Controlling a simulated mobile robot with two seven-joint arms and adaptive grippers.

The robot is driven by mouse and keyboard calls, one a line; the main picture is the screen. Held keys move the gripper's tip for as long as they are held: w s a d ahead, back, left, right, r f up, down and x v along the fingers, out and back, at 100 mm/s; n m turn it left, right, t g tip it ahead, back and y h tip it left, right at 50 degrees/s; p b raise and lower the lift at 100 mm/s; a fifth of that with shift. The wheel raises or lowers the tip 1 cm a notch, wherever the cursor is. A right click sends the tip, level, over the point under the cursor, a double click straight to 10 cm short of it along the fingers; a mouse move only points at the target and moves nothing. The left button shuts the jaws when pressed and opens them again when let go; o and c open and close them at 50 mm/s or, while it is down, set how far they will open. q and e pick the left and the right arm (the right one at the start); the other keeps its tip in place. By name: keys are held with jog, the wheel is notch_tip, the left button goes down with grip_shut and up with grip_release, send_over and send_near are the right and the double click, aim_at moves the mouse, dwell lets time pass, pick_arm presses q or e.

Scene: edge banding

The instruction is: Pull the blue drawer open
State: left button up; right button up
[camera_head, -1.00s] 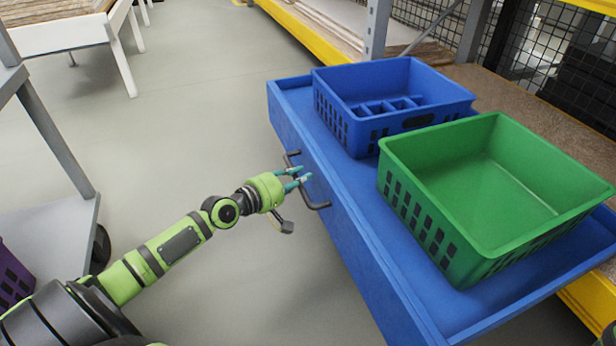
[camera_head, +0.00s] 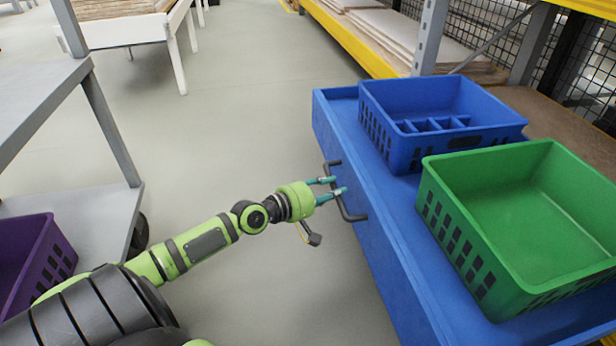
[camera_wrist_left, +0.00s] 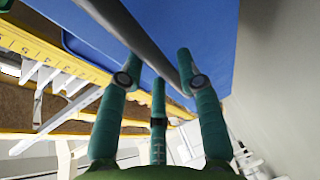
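The blue drawer (camera_head: 385,268) stands pulled out in front of the shelf and carries two bins. Its dark bar handle (camera_head: 352,217) is on the front panel facing my arm. My left gripper (camera_head: 333,187), with teal fingers, is at the handle, with the fingers on either side of the bar. In the left wrist view, the handle (camera_wrist_left: 138,32) runs diagonally between the fingers, close against them, with the blue drawer (camera_wrist_left: 215,35) behind. The gripper looks shut on the handle. The right gripper is not in view.
A blue bin (camera_head: 392,142) with small compartments and a green bin (camera_head: 455,235) sit in the drawer. A grey cart (camera_head: 105,215) with a purple bin (camera_head: 50,262) stands at left. A white table (camera_head: 172,50) is farther back. The floor (camera_head: 235,130) between is clear.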

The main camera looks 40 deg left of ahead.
pick_arm(q)
jog(key=v, duration=1)
jog(key=shift+s, duration=0.15)
dwell(0.5)
